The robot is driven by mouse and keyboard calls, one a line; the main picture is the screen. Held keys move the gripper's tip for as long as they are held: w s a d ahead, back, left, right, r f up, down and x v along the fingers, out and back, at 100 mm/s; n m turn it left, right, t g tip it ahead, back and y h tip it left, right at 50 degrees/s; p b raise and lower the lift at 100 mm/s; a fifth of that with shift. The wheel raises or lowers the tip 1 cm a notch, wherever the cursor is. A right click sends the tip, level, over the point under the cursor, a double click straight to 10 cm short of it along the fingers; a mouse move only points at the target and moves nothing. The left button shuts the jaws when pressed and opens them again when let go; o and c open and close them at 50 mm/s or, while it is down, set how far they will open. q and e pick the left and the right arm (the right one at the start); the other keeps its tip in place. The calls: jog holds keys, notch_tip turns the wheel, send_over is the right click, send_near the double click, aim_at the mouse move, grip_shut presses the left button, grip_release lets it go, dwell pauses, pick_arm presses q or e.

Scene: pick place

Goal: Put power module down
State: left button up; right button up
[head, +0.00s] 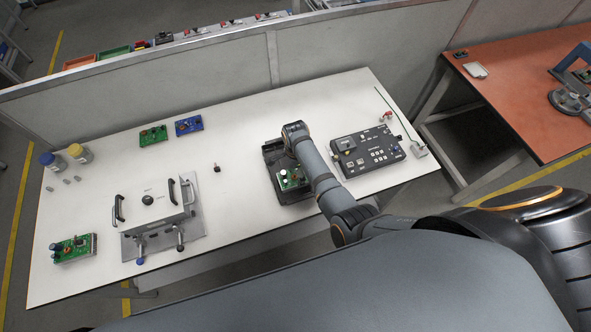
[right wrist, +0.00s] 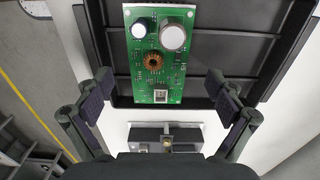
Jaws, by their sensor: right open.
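The green circuit board with round capacitors and a copper coil, which looks like the power module (right wrist: 172,75), lies flat in a black tray (right wrist: 240,56). In the head view the board (head: 291,180) and the tray (head: 285,197) are partly covered by my right arm. In the right wrist view my right gripper (right wrist: 160,92) is open. Its fingers are spread to either side of the board's near end, apart from it, and nothing is between them. In the head view the fingers are hidden behind the arm. My left gripper is not in view.
A black control box (head: 367,152) stands right of the tray. A grey test fixture (head: 152,203) with handles stands at the left, near another green board (head: 73,248). Two small boards, green (head: 153,136) and blue (head: 189,125), lie at the back. A partition (head: 200,78) runs behind the white table.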

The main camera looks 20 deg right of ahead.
aim_at(295, 174)
notch_tip(295, 174, up, 3)
jog(key=shift+r+p, duration=0.15)
jog(key=shift+p, duration=0.7)
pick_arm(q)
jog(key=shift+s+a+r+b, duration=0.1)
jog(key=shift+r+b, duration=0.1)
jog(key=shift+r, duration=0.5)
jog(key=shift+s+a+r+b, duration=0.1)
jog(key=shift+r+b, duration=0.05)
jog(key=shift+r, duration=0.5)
pick_arm(e)
jog(key=shift+r, duration=2.4)
